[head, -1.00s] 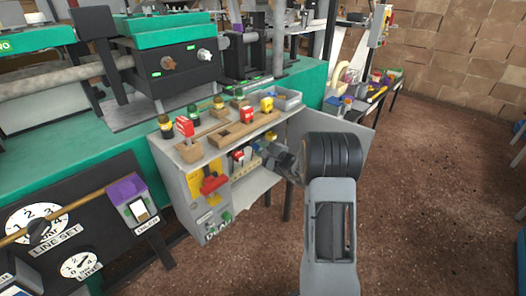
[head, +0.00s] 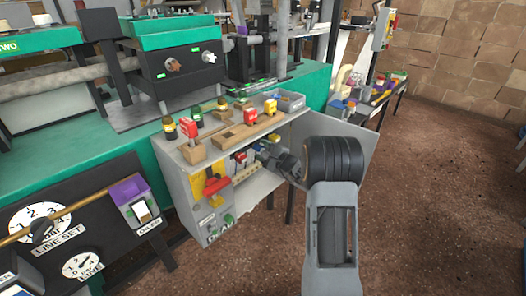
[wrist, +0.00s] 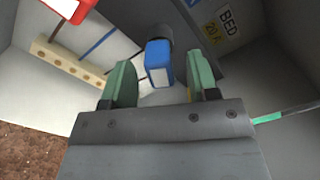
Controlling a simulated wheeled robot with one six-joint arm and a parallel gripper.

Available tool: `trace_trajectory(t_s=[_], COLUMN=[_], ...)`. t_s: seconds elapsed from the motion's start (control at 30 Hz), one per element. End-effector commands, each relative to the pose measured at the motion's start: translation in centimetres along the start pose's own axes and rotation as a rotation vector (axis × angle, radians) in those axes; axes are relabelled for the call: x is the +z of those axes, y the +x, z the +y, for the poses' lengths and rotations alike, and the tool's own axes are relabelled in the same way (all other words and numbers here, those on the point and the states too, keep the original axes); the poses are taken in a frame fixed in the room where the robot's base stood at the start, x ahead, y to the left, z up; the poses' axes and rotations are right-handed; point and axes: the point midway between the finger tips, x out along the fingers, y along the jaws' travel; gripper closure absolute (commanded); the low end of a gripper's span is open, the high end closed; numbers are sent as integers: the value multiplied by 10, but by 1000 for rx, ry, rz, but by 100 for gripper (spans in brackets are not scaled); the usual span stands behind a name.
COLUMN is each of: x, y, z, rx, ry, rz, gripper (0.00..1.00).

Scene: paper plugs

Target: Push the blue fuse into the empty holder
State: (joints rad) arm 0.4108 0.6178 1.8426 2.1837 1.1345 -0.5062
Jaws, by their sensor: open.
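The blue fuse (wrist: 158,60) is a blue block with a pale end in the wrist view. It stands between the two green fingers of my gripper (wrist: 160,68), with a visible gap to each finger. My gripper is open. A dark grey part (wrist: 157,36) shows just behind the fuse; I cannot tell whether it is the holder or how the fuse meets it. In the head view my gripper (head: 268,155) reaches into the open grey cabinet (head: 187,190), and the fuse is too small to make out surely there.
A red block (wrist: 70,8) and a pale strip with holes (wrist: 66,64) are left in the wrist view. A "BED 20A" label (wrist: 228,22) is on the right. Red and yellow blocks (head: 270,106) stand on the cabinet's top. The cabinet door (head: 340,128) hangs open at the right.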

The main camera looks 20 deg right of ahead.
Motion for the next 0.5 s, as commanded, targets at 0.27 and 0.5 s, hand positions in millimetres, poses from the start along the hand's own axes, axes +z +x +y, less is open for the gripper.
trace_trajectory(t_s=[0.27, 0.5], x=[0, -1], y=[-5, -21], z=[0, 0], rx=[-1, -1], ry=[-1, -1], rz=[0, 1], gripper=[46, 46])
